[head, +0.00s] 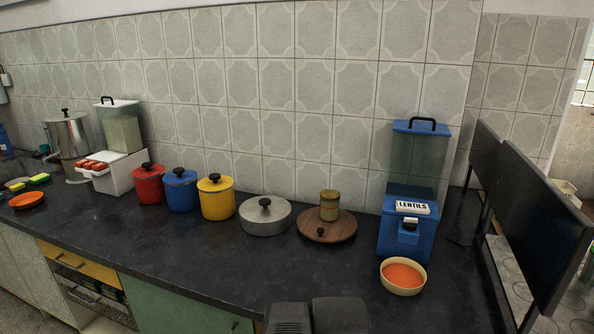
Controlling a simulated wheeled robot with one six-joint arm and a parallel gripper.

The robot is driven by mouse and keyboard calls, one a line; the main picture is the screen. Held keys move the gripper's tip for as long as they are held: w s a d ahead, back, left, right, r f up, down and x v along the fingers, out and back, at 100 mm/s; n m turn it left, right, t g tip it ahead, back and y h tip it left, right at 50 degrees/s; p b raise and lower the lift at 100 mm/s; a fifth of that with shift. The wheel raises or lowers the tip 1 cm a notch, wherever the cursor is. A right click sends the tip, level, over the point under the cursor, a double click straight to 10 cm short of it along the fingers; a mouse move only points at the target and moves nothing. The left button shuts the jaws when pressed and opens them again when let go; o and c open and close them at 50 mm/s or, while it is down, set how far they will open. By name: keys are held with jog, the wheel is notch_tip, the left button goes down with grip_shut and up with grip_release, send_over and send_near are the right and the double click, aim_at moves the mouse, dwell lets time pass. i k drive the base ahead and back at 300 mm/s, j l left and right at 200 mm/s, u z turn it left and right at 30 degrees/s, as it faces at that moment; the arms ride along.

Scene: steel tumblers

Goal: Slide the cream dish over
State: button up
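The cream dish (402,291) is a small round bowl with a pale rim, standing upright on the dark countertop at the right. It holds orange lentils (403,275). It stands just in front of a blue dispenser (392,243) with a clear hopper and a white label reading LENTILS. The dispenser's spout is above and behind the dish. The dish is near the front edge of the counter. My gripper is not in view; only dark grey parts, apparently of my own body, show at the bottom edge.
A round wooden board (344,228) bearing a jar (329,206), a steel lidded pan (266,216), and yellow (217,199), blue (181,191) and red (149,185) canisters line the back. A black upright panel (540,220) stands at the right. The counter's front strip is clear left of the dish.

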aim_at(401, 276)
jog(key=i+j+z, duration=0.1)
jog(key=z, duration=0.3)
jog(key=i+j+z, duration=0.15)
jog(key=i+z, duration=0.25)
jog(key=k, duration=0.1)
